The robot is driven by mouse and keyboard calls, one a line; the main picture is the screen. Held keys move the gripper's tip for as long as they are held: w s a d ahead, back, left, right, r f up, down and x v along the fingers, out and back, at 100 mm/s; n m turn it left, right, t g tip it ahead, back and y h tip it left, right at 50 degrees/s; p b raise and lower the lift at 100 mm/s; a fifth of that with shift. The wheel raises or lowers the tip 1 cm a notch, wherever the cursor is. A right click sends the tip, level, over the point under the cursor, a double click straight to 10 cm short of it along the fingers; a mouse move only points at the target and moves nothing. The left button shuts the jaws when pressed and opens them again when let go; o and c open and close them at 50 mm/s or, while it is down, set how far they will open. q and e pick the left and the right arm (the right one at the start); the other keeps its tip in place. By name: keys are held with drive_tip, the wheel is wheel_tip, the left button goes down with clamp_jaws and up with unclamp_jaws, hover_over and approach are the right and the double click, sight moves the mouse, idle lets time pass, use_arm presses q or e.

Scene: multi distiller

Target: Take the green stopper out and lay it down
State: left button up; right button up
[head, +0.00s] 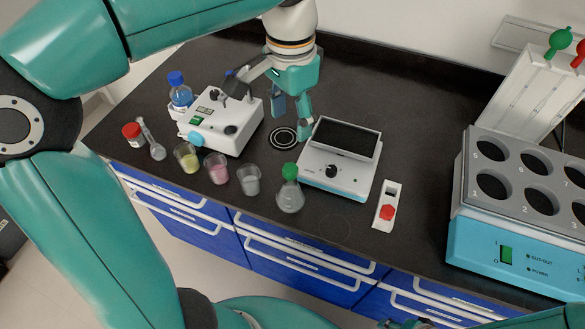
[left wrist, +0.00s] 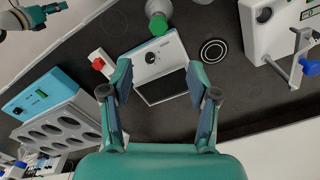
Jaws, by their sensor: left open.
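The green stopper (head: 291,170) sits in the neck of a small clear flask (head: 290,198), upright near the front edge of the bench. In the left wrist view the stopper (left wrist: 158,25) shows beyond my fingertips, with part of the flask (left wrist: 157,7) at the top edge. My left gripper (head: 291,118) is open and empty, pointing down behind the flask, near the white device with the dark plate. In the left wrist view its two fingers (left wrist: 159,68) frame that device, apart from the stopper. My right gripper (left wrist: 48,10) shows only small at the top left corner.
The white device (head: 340,158) stands right of the flask, and several small cups (head: 218,168) stand left of it. A white switch box with a red button (head: 387,208) lies to the right. A blue block with round wells (head: 512,235) fills the right side. Bare bench lies between.

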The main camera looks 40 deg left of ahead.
use_arm(q)
hover_over(290, 167)
drive_tip(key=f, duration=0.7)
drive_tip(key=shift+w+a, duration=0.1)
drive_tip(key=shift+w, duration=0.1)
drive_tip(key=shift+s+f, duration=0.2)
drive_tip(key=shift+f, duration=2.95)
drive_tip(key=c, duration=0.8)
